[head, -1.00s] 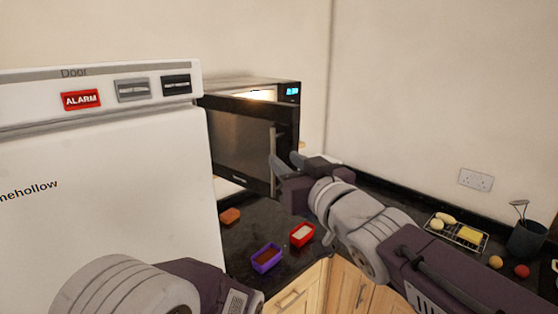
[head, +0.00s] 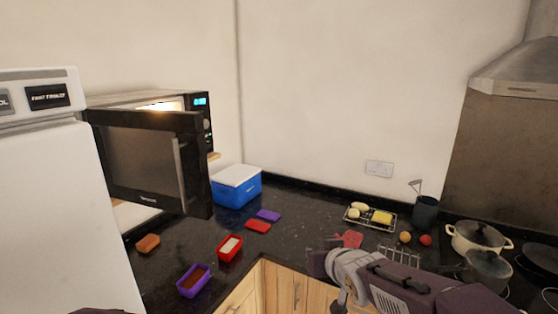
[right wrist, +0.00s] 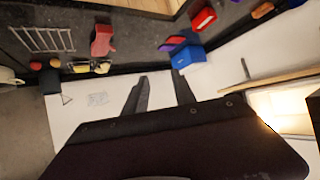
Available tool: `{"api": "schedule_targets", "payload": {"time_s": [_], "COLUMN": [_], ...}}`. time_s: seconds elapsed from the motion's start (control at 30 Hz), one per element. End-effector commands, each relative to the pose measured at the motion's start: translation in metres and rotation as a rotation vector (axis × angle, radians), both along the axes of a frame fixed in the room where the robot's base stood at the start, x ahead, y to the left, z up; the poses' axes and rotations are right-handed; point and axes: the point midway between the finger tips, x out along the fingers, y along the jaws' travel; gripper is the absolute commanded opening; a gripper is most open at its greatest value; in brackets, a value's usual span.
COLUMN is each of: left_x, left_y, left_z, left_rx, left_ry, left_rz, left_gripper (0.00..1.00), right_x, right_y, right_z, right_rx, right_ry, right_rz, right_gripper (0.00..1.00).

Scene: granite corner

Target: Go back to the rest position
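My right gripper (right wrist: 158,74) shows in the right wrist view with its two fingers apart and nothing between them. In the head view my right arm comes in from the lower right, and the right gripper (head: 322,258) is over the counter's front edge, away from the microwave. Its fingers are hard to make out there. My left gripper is not in view; only a dark piece of my left arm shows at the bottom left edge of the head view.
The microwave door (head: 146,160) stands open beside the white fridge (head: 55,200). A blue box (head: 236,190), a red tub (head: 229,248), a purple tub (head: 193,281), a wire rack (head: 352,222) and a pot (head: 478,238) occupy the counter. Bare counter lies in the middle.

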Motion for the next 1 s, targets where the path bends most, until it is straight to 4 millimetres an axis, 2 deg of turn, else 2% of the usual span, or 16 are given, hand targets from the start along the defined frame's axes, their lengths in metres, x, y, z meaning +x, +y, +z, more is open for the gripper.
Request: {"api": "schedule_targets", "payload": {"time_s": [0.03, 0.1, 0.17, 0.2, 0.3, 0.33, 0.4, 0.53, 1.0], "left_x": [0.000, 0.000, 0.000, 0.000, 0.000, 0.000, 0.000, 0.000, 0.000], "left_y": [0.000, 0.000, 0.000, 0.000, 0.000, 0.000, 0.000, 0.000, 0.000], "left_z": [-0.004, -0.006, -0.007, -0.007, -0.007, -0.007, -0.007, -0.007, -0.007], "left_rx": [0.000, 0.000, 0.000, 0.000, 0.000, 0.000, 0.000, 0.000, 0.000], "left_ry": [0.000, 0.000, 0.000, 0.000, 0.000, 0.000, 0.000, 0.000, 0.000], "left_rz": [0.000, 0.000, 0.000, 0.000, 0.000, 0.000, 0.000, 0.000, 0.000], "left_gripper": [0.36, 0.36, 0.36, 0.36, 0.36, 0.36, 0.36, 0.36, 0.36], "right_x": [-0.015, -0.046, -0.080, -0.105, -0.164, -0.179, -0.207, -0.232, -0.231], "right_y": [-0.026, -0.055, -0.074, -0.082, -0.088, -0.087, -0.085, -0.082, -0.082], "right_z": [-0.038, -0.089, -0.127, -0.149, -0.188, -0.195, -0.206, -0.212, -0.211], "right_rx": [-0.014, -0.033, -0.044, -0.050, -0.063, -0.067, -0.075, -0.091, -0.102], "right_ry": [0.099, 0.254, 0.390, 0.480, 0.679, 0.727, 0.816, 0.905, 0.902], "right_rz": [-0.056, -0.124, -0.168, -0.189, -0.201, -0.196, -0.181, -0.146, -0.129], "right_gripper": [0.32, 0.32, 0.32, 0.32, 0.32, 0.32, 0.32, 0.32, 0.32]}}
